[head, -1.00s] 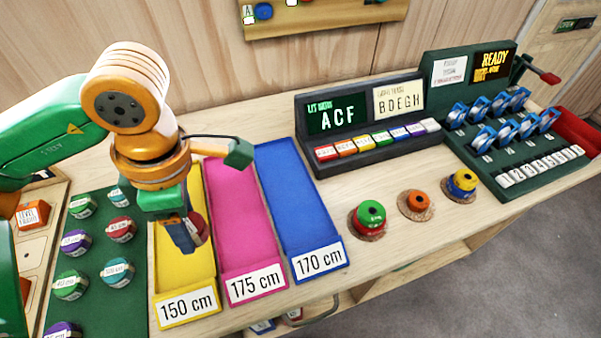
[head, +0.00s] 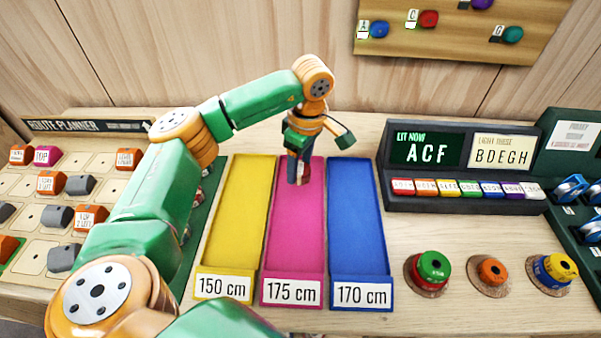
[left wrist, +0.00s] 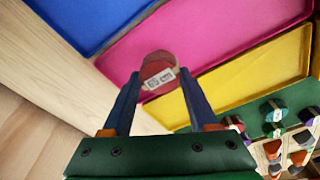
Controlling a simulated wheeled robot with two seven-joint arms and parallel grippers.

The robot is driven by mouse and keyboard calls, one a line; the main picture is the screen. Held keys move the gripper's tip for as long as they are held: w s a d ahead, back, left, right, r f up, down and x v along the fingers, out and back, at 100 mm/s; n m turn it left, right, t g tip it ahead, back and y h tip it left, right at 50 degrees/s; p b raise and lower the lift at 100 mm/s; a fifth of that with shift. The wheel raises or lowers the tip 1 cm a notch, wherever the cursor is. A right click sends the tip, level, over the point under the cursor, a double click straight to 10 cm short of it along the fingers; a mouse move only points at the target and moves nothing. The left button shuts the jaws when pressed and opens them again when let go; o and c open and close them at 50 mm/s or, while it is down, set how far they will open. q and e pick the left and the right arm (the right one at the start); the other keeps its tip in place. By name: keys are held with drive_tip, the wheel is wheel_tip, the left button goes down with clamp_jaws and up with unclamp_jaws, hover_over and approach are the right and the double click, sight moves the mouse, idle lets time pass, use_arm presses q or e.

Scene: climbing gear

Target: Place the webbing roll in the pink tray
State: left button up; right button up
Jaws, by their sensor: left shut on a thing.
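My left gripper (head: 299,177) is over the far part of the pink tray (head: 294,240), labelled 175 cm. In the left wrist view its two blue fingers (left wrist: 160,88) are shut on a dark red webbing roll (left wrist: 158,66) with a white label. The roll shows against the pink tray (left wrist: 210,40) there; its height above the tray floor is hard to tell. In the head view the roll is mostly hidden by the fingers. My right gripper is not in view.
The yellow tray (head: 237,220) lies left of the pink one and the blue tray (head: 357,220) right of it. A route planner board (head: 75,190) is at the left. A lettered display box (head: 460,165) and several coloured spools (head: 432,268) are at the right.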

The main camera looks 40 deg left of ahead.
sight(300, 169)
use_arm(q)
wheel_tip(300, 169, down, 3)
drive_tip(key=shift+a+r+p, duration=0.1)
drive_tip(key=shift+p, duration=0.5)
drive_tip(key=shift+f, duration=0.3)
drive_tip(key=shift+w+f, duration=0.1)
drive_tip(key=shift+f, duration=0.05)
drive_tip(key=o, duration=1.4)
drive_tip(key=shift+c, duration=0.2)
